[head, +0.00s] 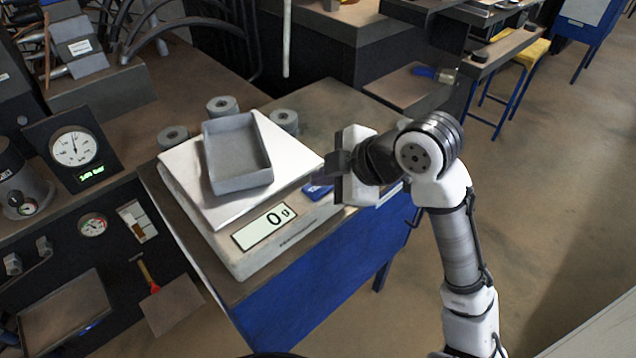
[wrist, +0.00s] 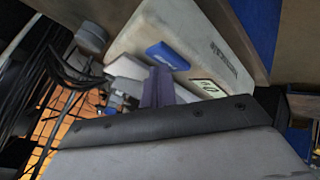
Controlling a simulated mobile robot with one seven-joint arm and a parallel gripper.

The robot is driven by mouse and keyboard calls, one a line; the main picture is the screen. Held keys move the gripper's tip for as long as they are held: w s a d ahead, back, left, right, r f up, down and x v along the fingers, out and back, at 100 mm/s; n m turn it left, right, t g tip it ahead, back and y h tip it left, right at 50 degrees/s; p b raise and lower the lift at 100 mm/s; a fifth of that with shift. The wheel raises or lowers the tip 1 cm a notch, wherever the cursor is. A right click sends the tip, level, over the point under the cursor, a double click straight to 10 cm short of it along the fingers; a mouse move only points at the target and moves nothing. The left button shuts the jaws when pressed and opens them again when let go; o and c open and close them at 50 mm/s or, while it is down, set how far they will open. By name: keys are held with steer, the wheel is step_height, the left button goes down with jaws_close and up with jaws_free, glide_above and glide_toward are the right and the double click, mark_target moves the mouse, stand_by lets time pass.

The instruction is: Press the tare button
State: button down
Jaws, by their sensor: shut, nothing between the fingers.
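The scale (head: 225,262) stands on a bench, with a white weighing plate (head: 197,192) on top and a grey open tray (head: 240,183) on the plate. Its display (head: 264,226) reads 0 g. The blue tare button (head: 317,191) is on the front panel, right of the display. It also shows in the wrist view (wrist: 167,56), with the display (wrist: 207,88) beside it. My gripper (head: 330,166) is shut and empty, near the button and the plate's right corner. In the wrist view its fingers (wrist: 158,88) appear just short of the button; contact is not visible.
Several grey flap discs, such as one at the left (head: 173,138), stand behind the plate. A dial gauge (head: 74,146) stands at left. The bench's blue front (head: 300,305) drops to open floor (head: 545,190) at right.

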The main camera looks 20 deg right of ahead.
mark_target(324, 189)
steer(key=shift+r+p, duration=0.3)
steer(key=shift+r, duration=0.4)
step_height(324, 189, up, 5)
steer(key=p, duration=0.3)
steer(key=shift+p, duration=0.35)
stand_by(0.5)
